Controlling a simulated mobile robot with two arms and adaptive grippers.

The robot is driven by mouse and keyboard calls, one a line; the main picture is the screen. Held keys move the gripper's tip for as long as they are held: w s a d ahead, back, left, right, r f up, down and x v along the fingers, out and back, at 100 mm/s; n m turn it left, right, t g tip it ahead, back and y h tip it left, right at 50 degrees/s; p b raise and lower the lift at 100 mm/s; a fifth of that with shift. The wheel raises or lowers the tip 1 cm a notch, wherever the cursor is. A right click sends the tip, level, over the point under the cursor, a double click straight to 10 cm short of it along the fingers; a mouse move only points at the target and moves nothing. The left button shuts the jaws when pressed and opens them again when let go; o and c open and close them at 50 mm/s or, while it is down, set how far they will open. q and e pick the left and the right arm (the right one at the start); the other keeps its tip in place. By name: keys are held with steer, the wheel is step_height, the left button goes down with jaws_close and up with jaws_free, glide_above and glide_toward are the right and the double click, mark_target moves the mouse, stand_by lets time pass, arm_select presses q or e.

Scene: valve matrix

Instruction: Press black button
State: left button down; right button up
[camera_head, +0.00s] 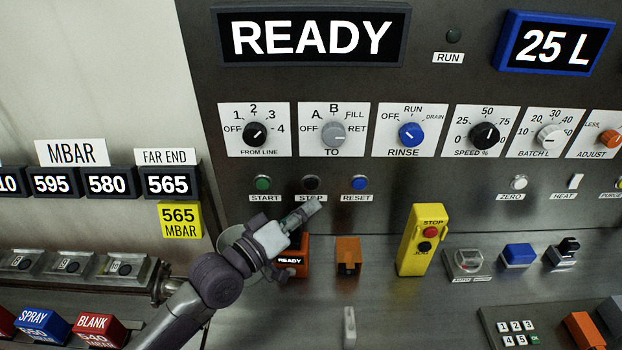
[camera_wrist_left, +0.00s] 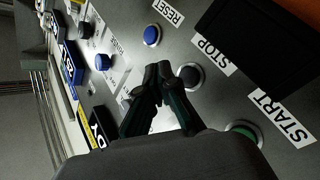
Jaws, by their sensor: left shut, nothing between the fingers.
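The black button (camera_head: 311,183) above the STOP label sits in a row on the dark panel, between the green START button (camera_head: 263,183) and the blue RESET button (camera_head: 359,183). My left gripper (camera_head: 314,206) is shut and empty, its tips just below the black button and over part of the STOP label. In the left wrist view the closed fingertips (camera_wrist_left: 158,70) are beside the black button (camera_wrist_left: 191,76), on the side away from the STOP label. Whether they touch the panel I cannot tell. My right gripper is not in view.
A yellow pendant (camera_head: 423,240) with a red STOP button and a black JOG button stands right of the arm. Knobs (camera_head: 333,135) line the panel above.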

arm_select(q)
steer(key=shift+s+p, duration=0.45)
steer(key=shift+s, duration=0.7)
stand_by(0.4)
